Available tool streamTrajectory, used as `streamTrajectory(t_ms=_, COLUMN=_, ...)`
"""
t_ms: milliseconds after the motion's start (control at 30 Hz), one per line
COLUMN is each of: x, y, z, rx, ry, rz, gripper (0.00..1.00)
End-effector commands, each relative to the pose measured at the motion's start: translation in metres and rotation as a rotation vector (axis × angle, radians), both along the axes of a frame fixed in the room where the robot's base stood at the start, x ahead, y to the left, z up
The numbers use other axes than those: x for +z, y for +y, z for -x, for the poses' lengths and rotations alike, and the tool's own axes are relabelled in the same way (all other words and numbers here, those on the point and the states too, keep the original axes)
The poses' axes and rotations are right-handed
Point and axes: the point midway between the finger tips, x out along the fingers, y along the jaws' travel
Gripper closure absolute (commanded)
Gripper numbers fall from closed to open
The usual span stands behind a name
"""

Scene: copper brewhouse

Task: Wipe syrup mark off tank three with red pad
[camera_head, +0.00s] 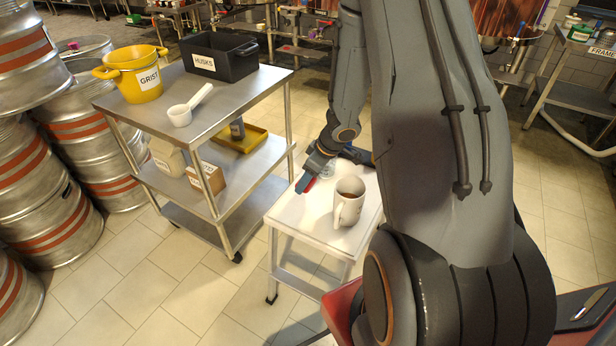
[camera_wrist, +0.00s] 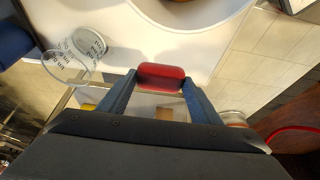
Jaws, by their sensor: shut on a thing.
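My gripper (camera_head: 305,184) is low over the small white table, at its left edge. It is shut on the red pad (camera_wrist: 161,77), which sits between the two blue-grey fingers in the wrist view. In the head view only a small red part of the pad (camera_head: 311,185) shows. I cannot tell whether the pad touches the table top. Copper tanks stand at the back, partly cut off by the top edge of the head view; none shows a readable number, and no syrup mark can be made out.
A steel cart (camera_head: 205,124) to the left carries a yellow GRIST pot (camera_head: 142,80), a black HUSKS bin (camera_head: 234,62) and a white scoop (camera_head: 181,115). Kegs (camera_head: 50,191) stand far left. Tiled floor is open at right.

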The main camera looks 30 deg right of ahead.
Motion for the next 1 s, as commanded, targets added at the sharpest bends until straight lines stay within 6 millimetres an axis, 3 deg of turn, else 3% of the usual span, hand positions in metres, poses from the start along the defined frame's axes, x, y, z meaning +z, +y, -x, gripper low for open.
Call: streamTrajectory(t_ms=1000, x=-0.057, y=0.000, z=0.000, rx=0.000, ry=0.000, rz=0.000, gripper=0.60)
